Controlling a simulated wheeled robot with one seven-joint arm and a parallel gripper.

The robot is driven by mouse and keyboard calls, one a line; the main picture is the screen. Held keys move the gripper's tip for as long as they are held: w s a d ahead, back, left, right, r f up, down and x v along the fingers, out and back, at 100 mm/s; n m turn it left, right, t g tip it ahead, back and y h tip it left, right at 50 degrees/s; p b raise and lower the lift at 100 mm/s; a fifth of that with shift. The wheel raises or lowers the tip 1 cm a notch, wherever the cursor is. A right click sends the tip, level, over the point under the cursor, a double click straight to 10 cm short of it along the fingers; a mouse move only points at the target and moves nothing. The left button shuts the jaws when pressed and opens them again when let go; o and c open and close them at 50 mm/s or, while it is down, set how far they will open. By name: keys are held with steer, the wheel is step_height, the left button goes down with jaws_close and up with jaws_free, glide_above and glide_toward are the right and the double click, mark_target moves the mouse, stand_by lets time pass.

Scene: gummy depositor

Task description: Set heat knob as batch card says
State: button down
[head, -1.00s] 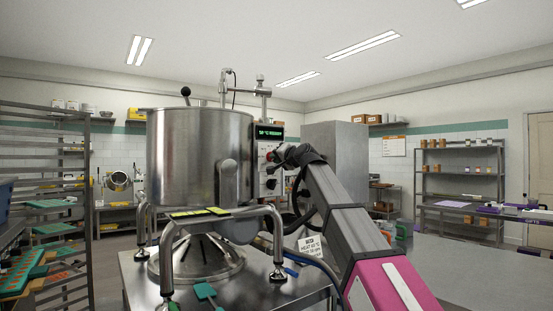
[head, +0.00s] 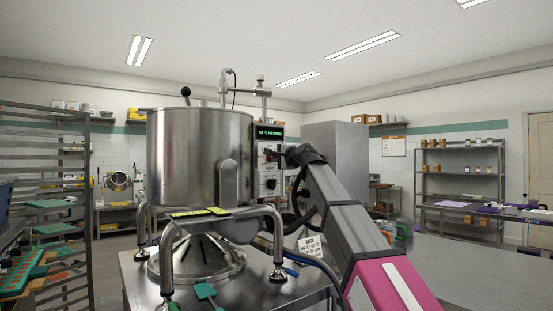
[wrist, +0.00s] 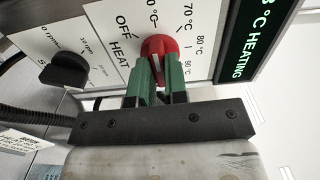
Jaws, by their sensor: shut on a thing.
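The red heat knob (wrist: 158,48) shows in the wrist view on a white panel marked OFF, 70 °C, 80 °C and 90 °C, with one more mark partly covered. My gripper (wrist: 157,72) is shut on the knob, a green finger on each side. A pale line on the knob shows between the fingers; which mark it points to is unclear. In the head view my gripper (head: 282,150) is at the control box beside the kettle. The batch card (head: 312,245) stands on the steel table; its lines are too small to read surely.
A black stir knob (wrist: 66,72) sits beside the heat knob. The lit green display (wrist: 242,48) reads HEATING, its number partly cut off. The steel kettle (head: 198,155) stands left of my arm. A hose runs near the batch card.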

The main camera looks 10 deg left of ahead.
stand_by(0.3)
steer(key=c, duration=1.1)
jaws_free()
steer(key=shift+c, duration=0.2)
steer(key=shift+s+d, duration=0.1)
steer(key=shift+d, duration=0.05)
steer(key=v, duration=1)
steer(key=shift+s+d, duration=0.15)
steer(key=shift+s, duration=0.1)
steer(key=shift+f, duration=0.1)
